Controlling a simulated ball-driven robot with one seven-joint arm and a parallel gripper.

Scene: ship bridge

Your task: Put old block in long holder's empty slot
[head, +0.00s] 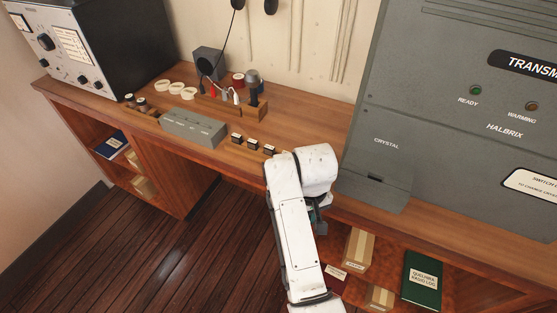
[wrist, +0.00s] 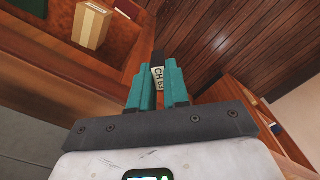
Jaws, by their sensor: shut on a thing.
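My gripper (wrist: 158,90) is shut on a small block (wrist: 157,76), dark with a pale label reading something like "CH 03", in the wrist view. I take it for the old block. In the head view my white arm mostly hides my gripper (head: 319,222), below the desk's front edge; the block is not clear there. Several small dark blocks with pale labels (head: 252,144) stand in a row near the desk's front edge, left of my arm. They seem to sit in the long holder; my arm hides its right end, and I cannot make out an empty slot.
A grey box (head: 193,128) stands left of the row. Behind are a wooden rack (head: 222,108) of tools and white rings (head: 177,88). The grey transmitter (head: 450,120), with a dark crystal slot (head: 375,178), rises at right. Shelves hold boxes (head: 358,249) and a green book (head: 422,277).

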